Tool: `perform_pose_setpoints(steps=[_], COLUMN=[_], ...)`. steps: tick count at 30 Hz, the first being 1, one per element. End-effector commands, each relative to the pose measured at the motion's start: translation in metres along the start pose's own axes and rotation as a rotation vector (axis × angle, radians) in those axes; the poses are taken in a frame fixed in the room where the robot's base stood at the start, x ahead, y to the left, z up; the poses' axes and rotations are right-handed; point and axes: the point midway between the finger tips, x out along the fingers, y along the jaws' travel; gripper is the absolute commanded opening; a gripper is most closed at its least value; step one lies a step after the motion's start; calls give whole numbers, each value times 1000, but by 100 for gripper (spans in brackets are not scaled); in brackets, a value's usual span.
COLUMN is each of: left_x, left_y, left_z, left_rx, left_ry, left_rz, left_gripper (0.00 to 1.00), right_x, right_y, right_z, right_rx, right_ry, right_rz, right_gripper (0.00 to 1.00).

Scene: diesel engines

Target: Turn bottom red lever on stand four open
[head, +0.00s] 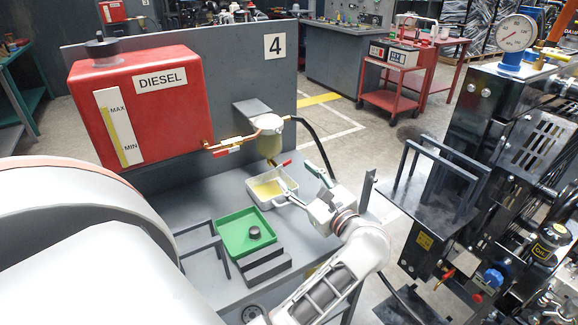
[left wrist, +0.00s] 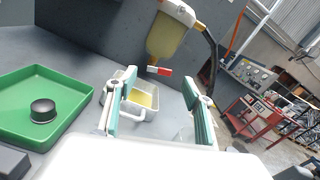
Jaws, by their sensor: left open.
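Stand four, marked by its number plate (head: 275,46), carries a red diesel tank (head: 138,100) and a fuel filter bowl (head: 268,140). The bottom red lever (head: 284,163) sits under the bowl and points right. In the left wrist view the lever (left wrist: 159,71) is red with a white part, beyond the fingers. Another red lever (head: 228,150) lies along the brass pipe between tank and filter. My left gripper (head: 303,182) is open and empty, close to the front right of the bottom lever and apart from it. My right gripper is not in view.
A white tray (head: 257,197) with yellow liquid stands below the filter, beside my left gripper. A green tray (head: 232,240) with a black cap (head: 255,232) lies nearer. A black hose (head: 318,150) curves down right of the filter. An engine (head: 500,130) stands at right.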

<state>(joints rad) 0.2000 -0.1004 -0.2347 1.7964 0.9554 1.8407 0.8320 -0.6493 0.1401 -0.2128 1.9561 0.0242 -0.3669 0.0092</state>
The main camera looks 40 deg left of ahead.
Motion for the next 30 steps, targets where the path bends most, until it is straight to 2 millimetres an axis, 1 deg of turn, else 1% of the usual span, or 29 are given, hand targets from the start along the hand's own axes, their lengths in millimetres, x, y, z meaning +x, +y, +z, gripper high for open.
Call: perform_pose_setpoints(steps=[1, 3, 9, 14, 21, 23, 24, 25, 26, 30], left_x=[10, 21, 44, 52, 52, 52, 52, 52, 52, 52], left_y=[0, 0, 0, 0, 0, 0, 0, 0, 0, 0], left_z=[3, 3, 1, 1, 0, 0, 0, 0, 0, 0], left_rx=[1, 2, 3, 4, 4, 4, 4, 4, 4, 3], left_ry=[-5, -5, -3, -2, -1, -2, -2, -2, -2, -2], left_rz=[0, 0, -1, -1, -1, -1, -1, -1, -1, -1], left_gripper=[51, 51, 51, 51, 51, 36, 25, 18, 13, 13], right_x=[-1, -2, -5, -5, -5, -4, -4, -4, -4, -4], right_y=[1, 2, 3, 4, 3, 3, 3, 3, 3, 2], right_z=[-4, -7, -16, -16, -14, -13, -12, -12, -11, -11], right_rx=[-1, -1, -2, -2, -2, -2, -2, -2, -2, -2], right_ry=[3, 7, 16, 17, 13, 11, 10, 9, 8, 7], right_rz=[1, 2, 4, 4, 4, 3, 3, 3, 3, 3], right_gripper=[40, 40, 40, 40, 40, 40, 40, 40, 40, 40])
